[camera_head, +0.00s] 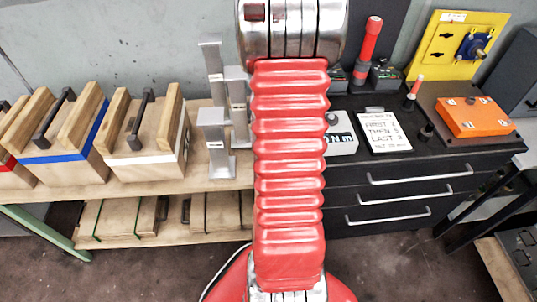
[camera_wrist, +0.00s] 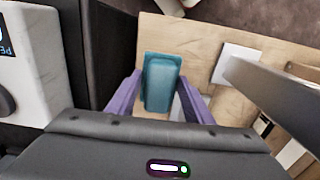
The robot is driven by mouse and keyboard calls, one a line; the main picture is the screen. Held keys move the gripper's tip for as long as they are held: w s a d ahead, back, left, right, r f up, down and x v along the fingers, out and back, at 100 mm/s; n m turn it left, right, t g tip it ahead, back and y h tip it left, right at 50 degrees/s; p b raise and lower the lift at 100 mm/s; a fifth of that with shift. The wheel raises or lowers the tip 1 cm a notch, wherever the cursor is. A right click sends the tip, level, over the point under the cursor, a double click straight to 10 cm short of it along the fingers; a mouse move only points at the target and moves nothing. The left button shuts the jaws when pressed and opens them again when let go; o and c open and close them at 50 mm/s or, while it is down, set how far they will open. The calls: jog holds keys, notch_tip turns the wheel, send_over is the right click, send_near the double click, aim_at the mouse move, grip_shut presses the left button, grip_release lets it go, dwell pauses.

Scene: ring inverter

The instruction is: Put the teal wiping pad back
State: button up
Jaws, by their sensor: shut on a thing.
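The teal wiping pad (camera_wrist: 162,82) shows in the wrist view between the two purple fingers of my gripper (camera_wrist: 160,98). The gripper is shut on it. The pad's long side points away from the gripper, over a light wooden bench top (camera_wrist: 205,45). I cannot tell whether the pad touches the wood. In the head view my red arm hides the gripper and the pad.
Grey metal stands (camera_head: 215,140) are on the wooden bench, left of my arm; one metal piece (camera_wrist: 270,95) is close right of the gripper. A black drawer cabinet (camera_head: 350,205) adjoins on the right. Wooden boxes with handles (camera_head: 145,160) stand at left.

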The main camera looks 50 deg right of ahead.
jog(key=shift+f, duration=1.45)
jog(key=shift+f, duration=1.85)
jog(key=o, duration=1)
jog(key=shift+f, duration=0.1)
notch_tip(320, 180, up, 12)
jog(key=shift+r, duration=0.15)
